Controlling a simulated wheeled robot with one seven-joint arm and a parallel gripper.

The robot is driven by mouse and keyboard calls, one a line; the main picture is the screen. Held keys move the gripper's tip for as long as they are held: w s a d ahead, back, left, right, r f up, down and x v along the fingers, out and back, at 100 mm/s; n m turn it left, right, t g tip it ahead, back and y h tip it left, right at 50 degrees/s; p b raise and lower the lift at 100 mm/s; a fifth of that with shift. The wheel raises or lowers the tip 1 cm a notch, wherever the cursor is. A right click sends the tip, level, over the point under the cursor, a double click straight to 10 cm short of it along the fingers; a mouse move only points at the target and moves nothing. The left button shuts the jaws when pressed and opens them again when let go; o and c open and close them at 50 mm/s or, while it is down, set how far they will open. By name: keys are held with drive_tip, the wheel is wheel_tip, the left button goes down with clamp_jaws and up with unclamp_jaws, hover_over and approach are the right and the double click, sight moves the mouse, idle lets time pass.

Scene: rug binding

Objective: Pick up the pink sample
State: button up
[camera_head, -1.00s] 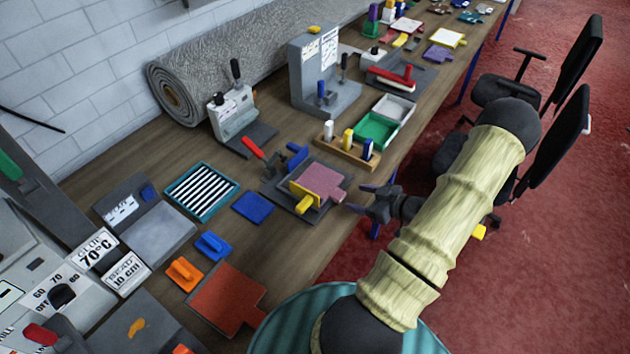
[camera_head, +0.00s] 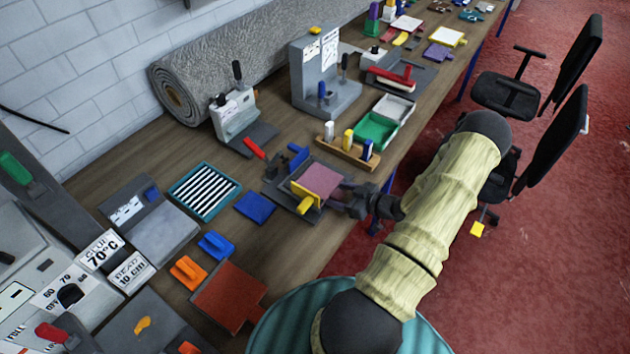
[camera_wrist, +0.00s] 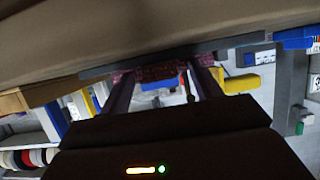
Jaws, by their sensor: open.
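The pink sample (camera_head: 320,179) lies flat on a dark grey plate fixture (camera_head: 281,198) at the table's front side. A yellow piece with a handle (camera_head: 306,196) stands at its left edge. My gripper (camera_head: 347,196) is open at the sample's right side, its fingers about where the sample's tab sticks out; they hide the tab. In the wrist view, a dark pink strip of the sample (camera_wrist: 155,73) shows between and beyond the finger ends (camera_wrist: 163,79). I cannot tell whether the fingers touch it.
A wooden block with white, yellow and blue pegs (camera_head: 346,153) stands just behind my gripper. Left of the fixture are a blue square (camera_head: 255,207) and a striped teal tray (camera_head: 204,190). A red-brown sample (camera_head: 228,295) lies nearer. Office chairs (camera_head: 506,95) stand at right.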

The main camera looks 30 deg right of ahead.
drive_tip(key=shift+s, duration=0.2)
idle(0.3)
drive_tip(key=shift+w, duration=0.1)
drive_tip(key=c, duration=1.2)
drive_tip(key=shift+o, duration=0.2)
drive_tip(key=shift+r, duration=0.1)
drive_tip(key=shift+r+b, duration=0.45)
drive_tip(key=shift+r, duration=0.3)
drive_tip(key=shift+r+b, duration=0.4)
drive_tip(key=shift+r, duration=0.5)
drive_tip(key=s+d+b, duration=0.2)
drive_tip(key=s+d, duration=0.1)
drive_tip(key=s, duration=0.5)
drive_tip(key=s+d+b, duration=0.2)
drive_tip(key=s+d, duration=0.2)
drive_tip(key=s, duration=0.4)
drive_tip(key=shift+s, duration=0.35)
